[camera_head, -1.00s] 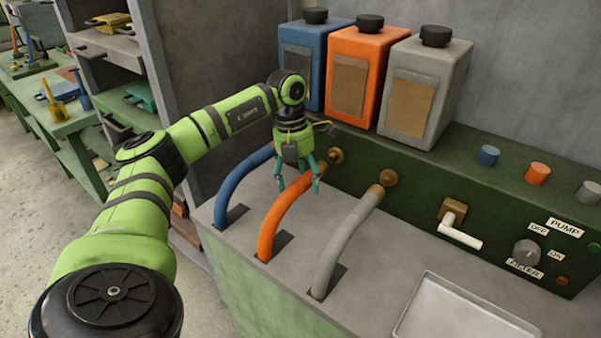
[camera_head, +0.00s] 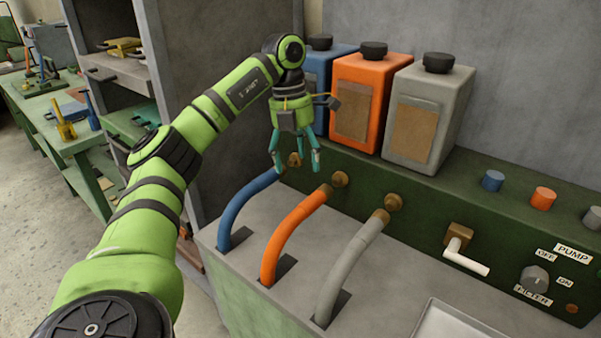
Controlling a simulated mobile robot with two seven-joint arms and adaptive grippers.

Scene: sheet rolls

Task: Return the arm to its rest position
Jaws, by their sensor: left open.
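My left gripper (camera_head: 296,165) hangs from my green left arm with its teal fingers pointing down. It is open and empty, above the counter and in front of the orange bottle and the blue bottle. Its fingertips appear just above the upper ends of the blue hose (camera_head: 238,208) and the orange hose (camera_head: 287,235). I cannot tell whether they touch anything. My right gripper is out of view.
A blue bottle (camera_head: 318,80), an orange bottle (camera_head: 383,75) and a grey bottle (camera_head: 447,90) stand on the green ledge. A grey hose (camera_head: 340,270), a white-handled lever (camera_head: 466,258), a knob (camera_head: 535,279) and a metal tray (camera_head: 455,322) are to the right. A shelf (camera_head: 105,63) stands left.

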